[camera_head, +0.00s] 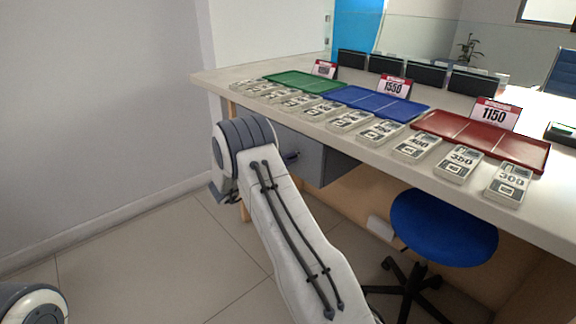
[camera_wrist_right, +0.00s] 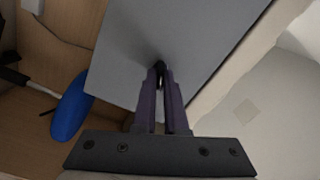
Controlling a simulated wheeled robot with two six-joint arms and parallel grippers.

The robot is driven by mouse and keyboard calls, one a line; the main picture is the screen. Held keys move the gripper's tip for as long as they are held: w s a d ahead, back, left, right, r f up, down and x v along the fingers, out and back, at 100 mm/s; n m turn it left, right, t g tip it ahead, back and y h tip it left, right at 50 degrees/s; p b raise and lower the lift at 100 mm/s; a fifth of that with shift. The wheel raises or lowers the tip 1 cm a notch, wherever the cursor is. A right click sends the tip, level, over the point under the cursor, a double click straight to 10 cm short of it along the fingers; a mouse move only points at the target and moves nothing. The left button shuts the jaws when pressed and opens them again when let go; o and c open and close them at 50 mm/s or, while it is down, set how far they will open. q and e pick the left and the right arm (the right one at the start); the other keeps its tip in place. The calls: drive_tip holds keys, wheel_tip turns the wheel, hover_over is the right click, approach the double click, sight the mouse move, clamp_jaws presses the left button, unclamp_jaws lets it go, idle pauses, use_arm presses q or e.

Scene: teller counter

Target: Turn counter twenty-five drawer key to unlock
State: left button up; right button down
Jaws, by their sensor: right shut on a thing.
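The grey drawer unit (camera_head: 322,162) hangs under the left part of the counter, partly hidden behind my right arm. In the right wrist view its flat grey front (camera_wrist_right: 185,35) fills the middle. A small dark key (camera_wrist_right: 160,68) stands at that front, and only a bit of it shows. My right gripper (camera_wrist_right: 162,82) is shut on the key, its two dark fingers close together at the drawer front. In the head view the right arm mostly hides this gripper. My left gripper is out of view. The key's angle is too dark and small to tell.
The counter (camera_head: 225,82) bears green (camera_head: 305,80), blue (camera_head: 375,102) and red (camera_head: 480,140) trays, with several banknote stacks along its front edge. A blue stool (camera_head: 445,228) stands below on the right. The floor at left is clear.

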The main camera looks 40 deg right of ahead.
drive_tip(key=shift+f+m+b, duration=0.15)
drive_tip(key=shift+m+b, duration=1.95)
drive_tip(key=shift+m, duration=0.3)
drive_tip(key=c, duration=1)
unclamp_jaws()
drive_tip(key=shift+o, duration=0.2)
drive_tip(key=shift+a, duration=0.1)
drive_tip(key=a+p, duration=0.2)
drive_tip(key=a, duration=0.8)
drive_tip(key=shift+s+p, duration=0.35)
drive_tip(key=shift+s, duration=0.1)
drive_tip(key=shift+a, duration=0.1)
